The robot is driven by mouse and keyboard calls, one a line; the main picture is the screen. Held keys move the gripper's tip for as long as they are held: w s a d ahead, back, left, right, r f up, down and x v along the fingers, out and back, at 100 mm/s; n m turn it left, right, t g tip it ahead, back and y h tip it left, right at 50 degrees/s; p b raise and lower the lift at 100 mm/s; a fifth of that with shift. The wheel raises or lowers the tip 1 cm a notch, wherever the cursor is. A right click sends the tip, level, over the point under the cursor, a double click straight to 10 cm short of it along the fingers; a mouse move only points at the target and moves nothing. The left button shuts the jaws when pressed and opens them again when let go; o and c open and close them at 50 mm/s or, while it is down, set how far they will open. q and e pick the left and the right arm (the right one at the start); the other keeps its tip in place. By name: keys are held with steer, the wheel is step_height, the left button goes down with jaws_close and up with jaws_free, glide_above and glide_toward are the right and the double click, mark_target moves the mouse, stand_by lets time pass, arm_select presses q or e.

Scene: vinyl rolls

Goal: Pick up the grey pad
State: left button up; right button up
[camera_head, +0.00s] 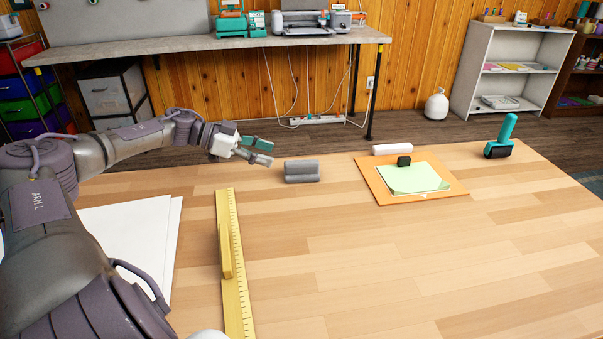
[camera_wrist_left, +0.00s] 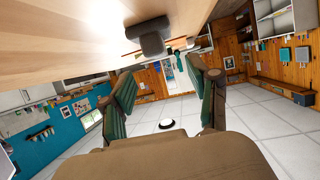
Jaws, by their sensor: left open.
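The grey pad (camera_head: 301,171) is a small grey block with a groove along its side. It lies on the wooden table near its far edge in the head view. In the left wrist view the pad (camera_wrist_left: 150,38) shows dark, above the space between the fingers. My left gripper (camera_head: 268,152) is open and empty, just left of the pad and apart from it. Its two green-padded fingers (camera_wrist_left: 163,76) stand wide apart in the left wrist view. My right gripper is in neither view.
A yellow ruler (camera_head: 236,285) lies in front of the pad, with white sheets (camera_head: 130,235) to its left. An orange board (camera_head: 445,185) with green sheets, a black block (camera_head: 404,161) and a white roll (camera_head: 392,149) lie right. A teal-handled roller (camera_head: 500,140) stands farther right. The table's front right is clear.

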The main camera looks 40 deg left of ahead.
mark_target(299, 162)
arm_select(q)
steer(key=x, duration=0.3)
steer(key=shift+w, duration=0.15)
steer(key=x, duration=0.5)
steer(key=shift+d+b, duration=0.3)
steer(key=shift+d, duration=0.2)
steer(key=c, duration=1)
steer(key=shift+c, duration=0.2)
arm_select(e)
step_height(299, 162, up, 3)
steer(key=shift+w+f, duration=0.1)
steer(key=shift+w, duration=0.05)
arm_select(q)
steer(key=shift+r, duration=0.2)
steer(key=shift+r, duration=0.3)
step_height(299, 162, up, 8)
steer(key=shift+r+p, duration=0.2)
steer(key=shift+p, duration=1.05)
steer(key=shift+r, duration=0.4)
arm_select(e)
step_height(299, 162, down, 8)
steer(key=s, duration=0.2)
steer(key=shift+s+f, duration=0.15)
